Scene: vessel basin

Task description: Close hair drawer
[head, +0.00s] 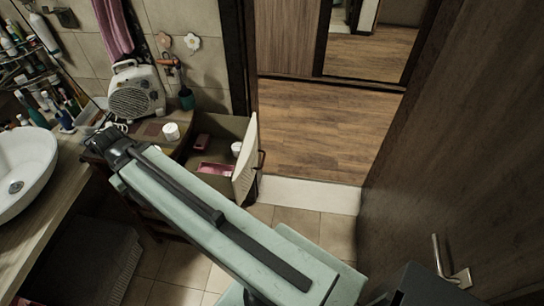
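The hair drawer (245,165) is pulled open to the right of a small wooden cabinet, with its pale front panel facing right and a dark handle (261,160) on it. Inside lie a pink tray-like item (215,169) and a white round item (237,148). My arm reaches from the bottom right up to the left, in front of the drawer's near side. My gripper (97,142) is at the arm's far end, left of the drawer over the cabinet's edge, apart from the drawer front. Its fingers are small and dark, so their opening is unclear.
A white fan heater (136,95) and a white cup (171,131) stand on the cabinet top. A white basin (22,170) is on the counter at left. A dark door (460,150) with a handle stands at right. Open floor lies beyond the doorway.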

